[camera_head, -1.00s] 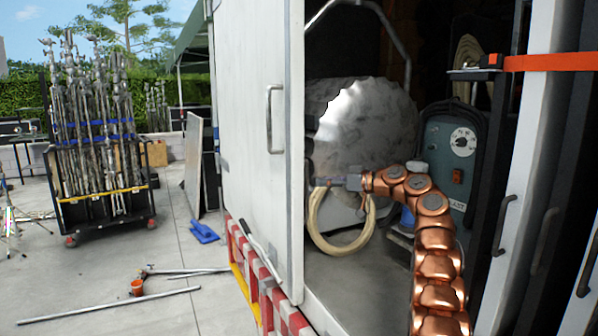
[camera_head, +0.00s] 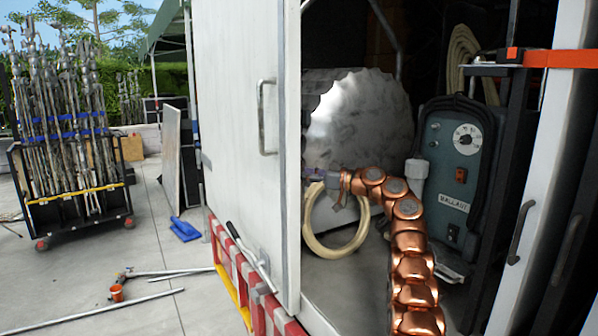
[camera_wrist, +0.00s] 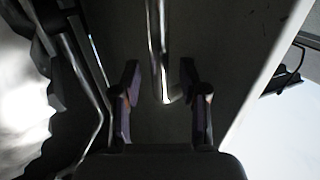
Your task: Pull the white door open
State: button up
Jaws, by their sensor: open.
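The white door (camera_head: 235,150) of the truck stands at the middle left in the head view, with a metal handle (camera_head: 264,117) on its outer face. My gripper (camera_head: 318,175) is inside the truck opening, just right of the door's edge, and its fingertips are partly hidden there. In the wrist view my gripper (camera_wrist: 160,98) is open. A shiny metal bar handle (camera_wrist: 156,45) on a dark grey panel runs down between the fingers, its bent lower end between the fingertips. The fingers stand apart from the bar on both sides.
A big silver roll (camera_head: 355,120) and a pale hose loop (camera_head: 335,247) are in the truck beside my arm. A cart of metal stands (camera_head: 70,150) and poles are on the ground outside at left.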

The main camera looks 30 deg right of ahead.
jog(key=shift+w+a, duration=0.35)
jog(key=shift+w, duration=0.2)
jog(key=shift+c, duration=0.4)
grip_shut()
